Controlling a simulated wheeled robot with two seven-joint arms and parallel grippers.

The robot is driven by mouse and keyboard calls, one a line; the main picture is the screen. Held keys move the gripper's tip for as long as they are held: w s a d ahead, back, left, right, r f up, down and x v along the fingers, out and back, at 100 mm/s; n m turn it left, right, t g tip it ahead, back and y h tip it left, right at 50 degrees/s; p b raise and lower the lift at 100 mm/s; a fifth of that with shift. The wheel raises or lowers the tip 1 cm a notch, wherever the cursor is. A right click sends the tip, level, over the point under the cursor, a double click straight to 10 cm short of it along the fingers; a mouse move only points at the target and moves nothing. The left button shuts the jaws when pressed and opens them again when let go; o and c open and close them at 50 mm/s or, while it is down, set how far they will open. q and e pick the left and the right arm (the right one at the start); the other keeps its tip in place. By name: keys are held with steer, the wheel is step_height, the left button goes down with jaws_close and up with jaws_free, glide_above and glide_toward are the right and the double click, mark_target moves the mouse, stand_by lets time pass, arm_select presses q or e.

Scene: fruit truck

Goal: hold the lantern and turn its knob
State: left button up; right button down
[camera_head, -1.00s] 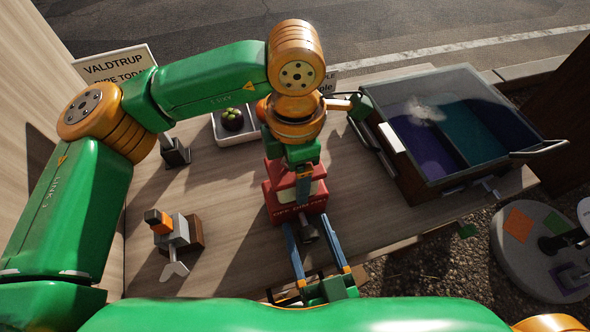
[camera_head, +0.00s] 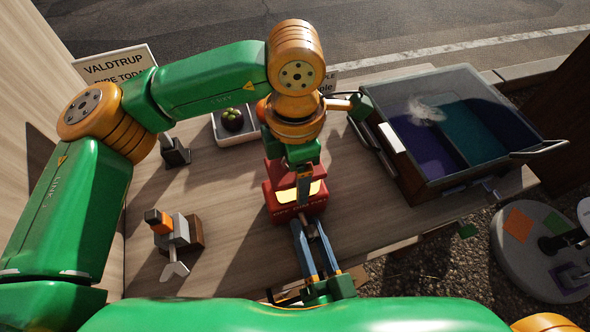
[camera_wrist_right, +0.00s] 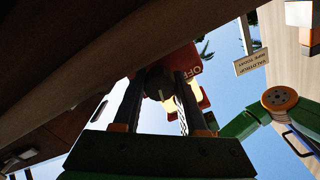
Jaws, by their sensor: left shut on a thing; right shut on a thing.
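The red lantern (camera_head: 276,205) stands on the wooden counter in the middle of the head view, and its window glows yellow. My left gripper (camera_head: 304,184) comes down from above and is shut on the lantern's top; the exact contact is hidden. My right gripper (camera_head: 307,221) reaches the lantern's near face from the front edge. In the right wrist view the dark round knob (camera_wrist_right: 160,82) sits between the fingers of my right gripper (camera_wrist_right: 158,86), which are shut on it. The lantern's red face (camera_wrist_right: 181,59) with the word OFF shows beyond.
A glass-topped case (camera_head: 455,175) stands on the right. A white tray (camera_head: 218,128) with a dark round fruit is behind the lantern. A small grey and orange device (camera_head: 176,232) stands on the left. The counter between that device and the lantern is clear.

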mark_target(312, 241)
steer(key=m, duration=0.7)
steer(key=shift+m, duration=0.3)
steer(key=shift+c, duration=2.3)
jaws_free()
steer(key=shift+d, duration=0.1)
steer(key=shift+v, duration=3.5)
steer(key=shift+f, duration=0.15)
